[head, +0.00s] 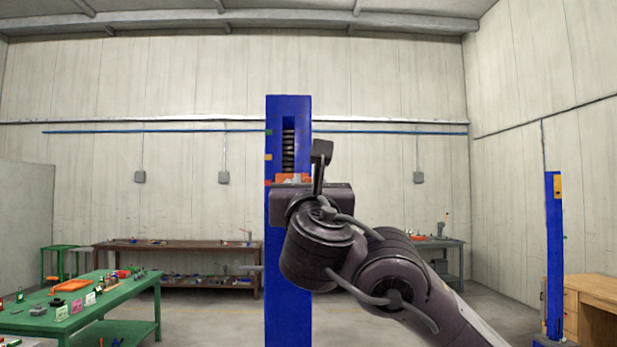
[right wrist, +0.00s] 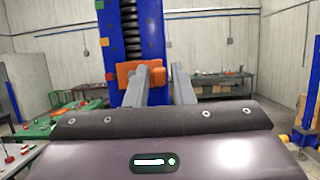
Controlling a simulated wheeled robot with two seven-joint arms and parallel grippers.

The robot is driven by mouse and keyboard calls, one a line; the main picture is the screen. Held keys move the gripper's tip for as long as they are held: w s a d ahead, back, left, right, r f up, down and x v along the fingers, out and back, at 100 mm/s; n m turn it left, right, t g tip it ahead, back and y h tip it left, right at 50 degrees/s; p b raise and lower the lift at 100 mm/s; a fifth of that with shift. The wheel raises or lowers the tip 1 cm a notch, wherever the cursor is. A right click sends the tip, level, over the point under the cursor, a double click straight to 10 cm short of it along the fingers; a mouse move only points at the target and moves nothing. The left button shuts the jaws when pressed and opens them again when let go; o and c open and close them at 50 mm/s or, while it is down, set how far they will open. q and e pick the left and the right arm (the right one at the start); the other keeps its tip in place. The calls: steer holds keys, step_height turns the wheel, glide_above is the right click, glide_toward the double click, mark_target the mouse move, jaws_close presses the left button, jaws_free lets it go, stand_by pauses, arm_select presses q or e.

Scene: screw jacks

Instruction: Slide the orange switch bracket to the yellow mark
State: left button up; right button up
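The orange switch bracket (head: 292,178) sits on the front of a blue column (head: 288,250), low on its slot. It is level with the red mark (head: 268,183) and below the yellow mark (head: 268,157); a green mark (head: 268,132) is higher. My right gripper (head: 320,165) is in front of the bracket and hides part of it. In the right wrist view, the gripper's two fingers (right wrist: 162,82) are apart. The left finger overlaps the bracket (right wrist: 126,72), and an orange end shows between the fingers; contact cannot be told. My left gripper is not in view.
A green table (head: 125,282) with small parts stands at the left. A brown bench (head: 185,247) is behind the column. Another blue column (head: 553,240) and a wooden desk (head: 590,290) stand at the right. The floor around the column looks clear.

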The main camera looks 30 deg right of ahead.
steer(key=shift+w+d, duration=0.1)
steer(key=shift+w, duration=0.2)
steer(key=shift+c, duration=0.3)
jaws_close()
steer(key=shift+r, duration=0.1)
step_height(320, 180, up, 5)
steer(key=shift+f+p, duration=0.15)
steer(key=shift+p, duration=1.1)
steer(key=shift+f, duration=0.1)
steer(key=shift+o, duration=0.3)
jaws_free()
